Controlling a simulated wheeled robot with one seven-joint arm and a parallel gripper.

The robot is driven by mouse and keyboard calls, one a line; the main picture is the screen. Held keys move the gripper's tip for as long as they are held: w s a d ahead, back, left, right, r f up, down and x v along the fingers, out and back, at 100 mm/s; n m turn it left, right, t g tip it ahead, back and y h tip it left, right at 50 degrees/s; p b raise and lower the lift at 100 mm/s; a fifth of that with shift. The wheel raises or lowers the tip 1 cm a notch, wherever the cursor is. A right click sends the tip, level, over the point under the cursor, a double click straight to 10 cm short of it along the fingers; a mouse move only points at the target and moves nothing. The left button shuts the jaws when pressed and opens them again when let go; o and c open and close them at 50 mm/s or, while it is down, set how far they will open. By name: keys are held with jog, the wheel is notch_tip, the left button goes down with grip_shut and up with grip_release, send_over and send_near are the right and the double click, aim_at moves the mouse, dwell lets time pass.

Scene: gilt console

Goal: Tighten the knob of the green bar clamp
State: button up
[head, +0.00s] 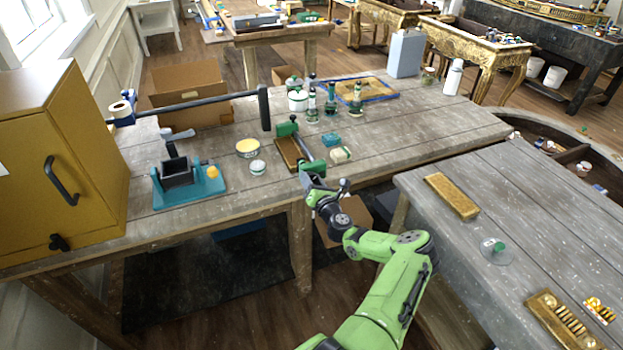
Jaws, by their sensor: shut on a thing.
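The green bar clamp (303,149) lies on a small brown board (288,152) near the front edge of the grey wooden table. Its green end block (287,129) is at the back, and its grey bar runs forward toward me. My gripper (312,178) is at the clamp's front end, by the table edge. It is shut on the clamp's knob there. The knob itself is hidden by my gripper and too small to make out.
A teal vise (188,190) and a large black-and-blue clamp (190,103) stand left. Round tins (248,147) lie nearby. A second table (500,190) is at right, across a gap.

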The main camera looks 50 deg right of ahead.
jog(key=shift+a+f+m, duration=0.1)
jog(key=shift+f+m, duration=0.25)
jog(key=shift+m, duration=0.45)
jog(key=o, duration=1.1)
jog(key=shift+s+r, duration=0.1)
jog(key=shift+r, duration=0.15)
jog(key=shift+c, duration=0.2)
jog(key=v, duration=1.5)
jog(key=shift+s+a, duration=0.15)
jog(key=shift+s, duration=0.2)
jog(key=shift+f, duration=0.1)
